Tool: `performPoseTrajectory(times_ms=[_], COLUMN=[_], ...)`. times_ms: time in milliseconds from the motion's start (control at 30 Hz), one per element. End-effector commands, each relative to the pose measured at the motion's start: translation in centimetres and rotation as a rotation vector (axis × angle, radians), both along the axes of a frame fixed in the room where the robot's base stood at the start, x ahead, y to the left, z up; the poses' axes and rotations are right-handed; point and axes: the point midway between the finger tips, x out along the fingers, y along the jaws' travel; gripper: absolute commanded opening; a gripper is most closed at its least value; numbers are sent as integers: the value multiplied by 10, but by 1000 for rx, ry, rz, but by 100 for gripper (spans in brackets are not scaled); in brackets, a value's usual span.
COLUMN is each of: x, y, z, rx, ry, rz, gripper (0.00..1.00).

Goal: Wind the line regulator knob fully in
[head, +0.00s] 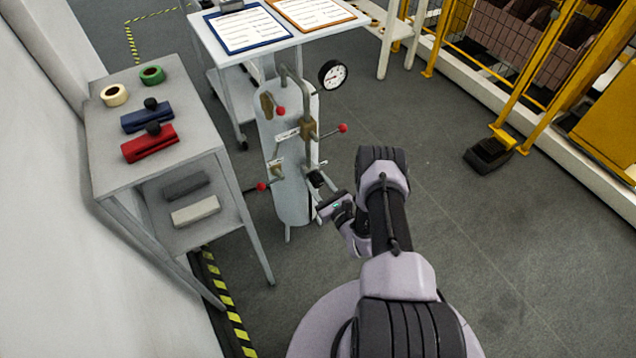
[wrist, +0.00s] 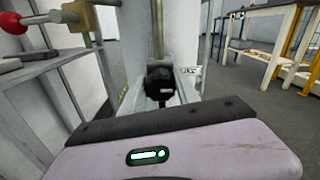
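The regulator knob is a black, ridged knob (wrist: 160,84) on the pale panel, at the foot of a vertical pipe, in the middle of the wrist view. In the head view it is a small dark shape (head: 316,180) low on the right of the upright panel (head: 291,206). My gripper (head: 327,204) is close in front of the knob, near the panel's lower right. In the wrist view its grey and lilac body fills the bottom and its fingers are hidden. Whether it touches the knob, or is open or shut, I cannot tell.
A grey shelf unit (head: 107,172) with tapes and blocks is at left. A white table (head: 275,42) with clipboards is behind. Open floor (head: 470,220) lies right.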

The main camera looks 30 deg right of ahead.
Motion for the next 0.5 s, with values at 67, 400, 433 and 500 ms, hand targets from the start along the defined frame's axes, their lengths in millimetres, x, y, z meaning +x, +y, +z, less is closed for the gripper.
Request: performPoseTrajectory(times_ms=[67, 400, 433, 500], x=[0, 0, 0, -1], y=[0, 0, 0, 0], z=[0, 0, 0, 0], rx=[0, 42, 55, 92], ry=[0, 2, 3, 4], rz=[0, 0, 0, 0], gripper=[6, 0, 0, 0])
